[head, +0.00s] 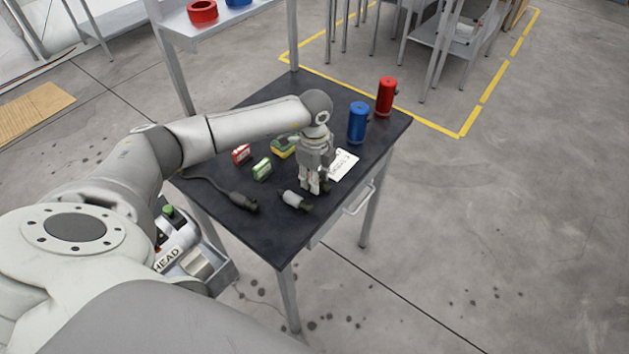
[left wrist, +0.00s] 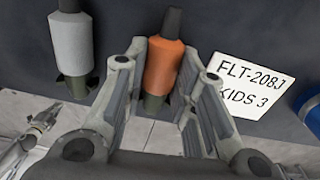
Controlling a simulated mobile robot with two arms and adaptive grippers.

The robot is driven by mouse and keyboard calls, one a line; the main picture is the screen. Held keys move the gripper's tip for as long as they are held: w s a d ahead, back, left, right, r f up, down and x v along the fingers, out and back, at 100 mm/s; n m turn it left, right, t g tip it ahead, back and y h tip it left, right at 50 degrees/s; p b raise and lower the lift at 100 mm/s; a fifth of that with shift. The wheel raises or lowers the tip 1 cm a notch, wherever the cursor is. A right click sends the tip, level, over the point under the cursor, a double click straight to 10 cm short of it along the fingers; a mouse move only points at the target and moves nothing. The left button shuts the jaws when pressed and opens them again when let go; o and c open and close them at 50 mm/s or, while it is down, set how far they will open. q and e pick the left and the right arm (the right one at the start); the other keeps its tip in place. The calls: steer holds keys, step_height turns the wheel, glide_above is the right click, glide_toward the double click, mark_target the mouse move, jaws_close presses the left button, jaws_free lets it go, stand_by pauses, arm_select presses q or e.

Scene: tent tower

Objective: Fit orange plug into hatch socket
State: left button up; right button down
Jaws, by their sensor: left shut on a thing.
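The orange plug (left wrist: 163,70) stands out in the left wrist view, between the fingers of my left gripper (left wrist: 156,92), which is shut on it. In the head view my left gripper (head: 314,186) points down near the table's front edge and hides most of the plug. A grey plug (head: 296,200) lies just left of the gripper; it also shows in the left wrist view (left wrist: 72,48). I cannot make out a hatch socket. A grey jaw-like part (left wrist: 40,120), perhaps my right gripper, shows beyond the table edge; its state is unclear.
The dark table (head: 275,235) also bears a white card (head: 343,166), a blue canister (head: 357,122), a red canister (head: 386,97), a dark cable connector (head: 243,201) and small red, green and yellow-green blocks. A shelf (head: 215,30) stands behind. The floor to the right is clear.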

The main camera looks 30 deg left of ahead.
arm_select(q)
steer(key=shift+c, duration=0.8)
arm_select(e)
steer(key=shift+d, duration=0.3)
arm_select(q)
steer(key=shift+r, duration=0.1)
